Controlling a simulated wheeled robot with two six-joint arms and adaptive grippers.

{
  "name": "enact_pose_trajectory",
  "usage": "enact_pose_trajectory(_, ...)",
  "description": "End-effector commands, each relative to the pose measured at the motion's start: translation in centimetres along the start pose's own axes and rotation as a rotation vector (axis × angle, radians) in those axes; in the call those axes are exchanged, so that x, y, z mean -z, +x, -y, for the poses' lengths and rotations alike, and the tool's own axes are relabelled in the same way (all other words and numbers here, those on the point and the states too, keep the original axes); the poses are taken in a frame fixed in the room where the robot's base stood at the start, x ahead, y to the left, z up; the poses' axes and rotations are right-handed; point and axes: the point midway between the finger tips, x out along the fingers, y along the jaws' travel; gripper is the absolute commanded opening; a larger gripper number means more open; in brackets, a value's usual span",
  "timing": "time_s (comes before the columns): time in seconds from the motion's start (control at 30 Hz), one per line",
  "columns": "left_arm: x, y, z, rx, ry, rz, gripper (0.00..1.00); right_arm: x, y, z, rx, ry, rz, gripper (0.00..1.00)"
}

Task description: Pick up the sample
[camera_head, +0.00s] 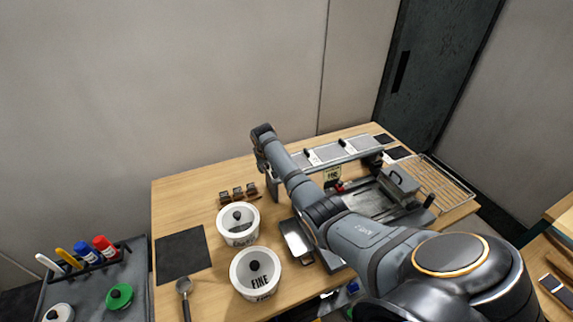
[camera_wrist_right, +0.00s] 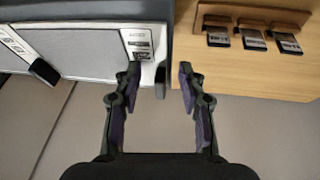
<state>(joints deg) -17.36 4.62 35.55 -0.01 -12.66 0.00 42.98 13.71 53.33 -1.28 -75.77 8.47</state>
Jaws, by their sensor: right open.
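Three small dark pieces with pale labels (camera_head: 238,192) stand at a wooden holder near the table's back edge, and they show larger in the right wrist view (camera_wrist_right: 254,40). No label reads clearly as "sample", so I cannot tell which piece is meant. My right gripper (camera_wrist_right: 160,84) is open, with nothing between its fingers. Its fingers point at the gap between the grey panelled unit (camera_wrist_right: 85,55) and the wooden holder (camera_wrist_right: 250,19). In the head view my right arm reaches across the table and its fingers are not clearly visible. My left gripper is not in view.
The panelled unit (camera_head: 330,152) stands at the back, with a wire rack (camera_head: 440,180) at right.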

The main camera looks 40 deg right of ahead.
Motion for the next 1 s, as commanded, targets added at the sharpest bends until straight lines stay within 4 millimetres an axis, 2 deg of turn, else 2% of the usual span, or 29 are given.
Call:
enact_pose_trajectory(0.2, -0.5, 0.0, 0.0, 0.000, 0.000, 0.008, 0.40, 0.1, 0.1, 0.0, 0.000, 0.000, -0.002, 0.41)
enact_pose_trajectory(0.5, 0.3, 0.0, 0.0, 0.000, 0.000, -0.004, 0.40, 0.0, 0.1, 0.0, 0.001, 0.000, -0.001, 0.01)
enact_pose_trajectory(1.0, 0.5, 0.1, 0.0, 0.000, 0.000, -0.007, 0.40, -0.1, 0.1, 0.0, 0.000, 0.000, 0.001, 0.00)
